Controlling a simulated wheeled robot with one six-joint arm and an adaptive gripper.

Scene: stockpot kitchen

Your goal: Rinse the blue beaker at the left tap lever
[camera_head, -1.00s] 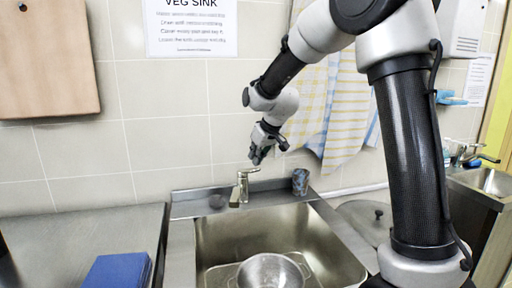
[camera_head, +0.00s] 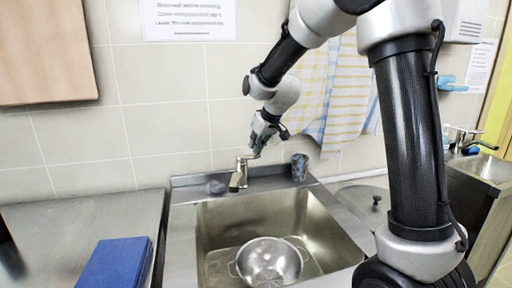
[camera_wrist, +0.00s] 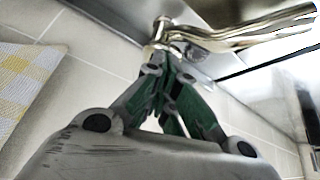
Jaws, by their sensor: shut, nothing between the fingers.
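The tap (camera_head: 238,178) stands at the back rim of the sink, with its lever on top (camera_head: 251,156). My gripper (camera_head: 256,151) is shut and empty, its tips right at the lever; I cannot tell whether they touch. In the wrist view my shut gripper (camera_wrist: 170,65) points at the metal tap (camera_wrist: 163,30), whose spout runs to the right. A dark bluish mottled cup (camera_head: 300,167), which may be the blue beaker, stands upright on the back ledge, right of the tap. It is apart from my gripper.
A metal colander (camera_head: 270,262) sits in the sink basin (camera_head: 215,222). A small see-through object (camera_head: 216,187) is left of the tap. A blue book-like block (camera_head: 115,263) lies on the left counter (camera_head: 60,222). A round lid (camera_head: 362,203) lies right. Towels (camera_head: 335,95) hang behind my arm.

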